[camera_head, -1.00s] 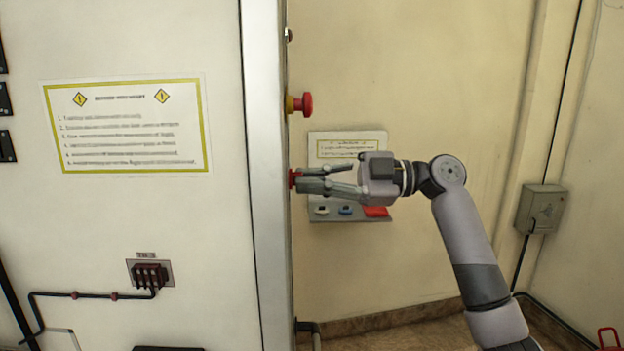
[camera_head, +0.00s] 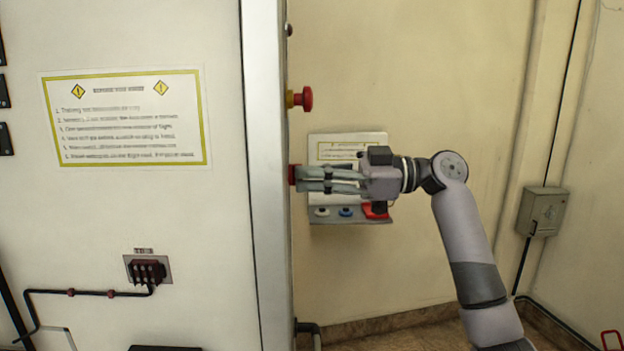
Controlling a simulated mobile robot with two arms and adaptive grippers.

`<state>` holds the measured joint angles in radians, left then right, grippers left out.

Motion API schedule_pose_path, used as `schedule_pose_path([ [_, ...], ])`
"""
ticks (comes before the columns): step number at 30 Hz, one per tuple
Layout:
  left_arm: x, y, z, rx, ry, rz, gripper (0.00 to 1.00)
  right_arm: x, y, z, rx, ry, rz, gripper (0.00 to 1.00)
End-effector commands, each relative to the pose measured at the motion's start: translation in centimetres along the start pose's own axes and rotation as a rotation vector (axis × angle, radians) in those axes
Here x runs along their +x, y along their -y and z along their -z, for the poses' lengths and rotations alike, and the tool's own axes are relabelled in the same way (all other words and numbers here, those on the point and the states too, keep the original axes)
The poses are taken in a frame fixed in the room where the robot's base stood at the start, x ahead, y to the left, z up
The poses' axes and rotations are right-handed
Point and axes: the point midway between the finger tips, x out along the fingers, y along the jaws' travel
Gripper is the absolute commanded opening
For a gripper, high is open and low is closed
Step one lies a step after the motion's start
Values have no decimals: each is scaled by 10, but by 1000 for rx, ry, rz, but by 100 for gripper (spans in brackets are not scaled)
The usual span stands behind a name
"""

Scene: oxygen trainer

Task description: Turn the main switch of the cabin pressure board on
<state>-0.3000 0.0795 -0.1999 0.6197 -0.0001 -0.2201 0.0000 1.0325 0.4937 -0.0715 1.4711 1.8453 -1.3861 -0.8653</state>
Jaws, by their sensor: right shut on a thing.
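How far the knob is turned cannot be told. My left gripper is not in view.
A red mushroom button (camera_head: 304,99) on a yellow base sits above on the cabinet side (camera_head: 265,150). Behind my gripper, a wall panel (camera_head: 325,215) carries small buttons and a red part. A grey box (camera_head: 542,211) is on the right wall.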

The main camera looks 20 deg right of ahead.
Motion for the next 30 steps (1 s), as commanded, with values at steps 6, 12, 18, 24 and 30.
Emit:
schedule_pose_path([
  [6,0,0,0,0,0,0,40,0,0,1,206,-1,0,0],
  [12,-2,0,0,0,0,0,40,0,0,1,396,-1,-1,0],
  [18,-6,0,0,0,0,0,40,0,0,2,585,-1,-2,0],
  [24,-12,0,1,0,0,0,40,0,0,2,757,-1,-2,0],
  [30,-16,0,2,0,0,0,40,0,0,2,892,-2,-2,0],
])
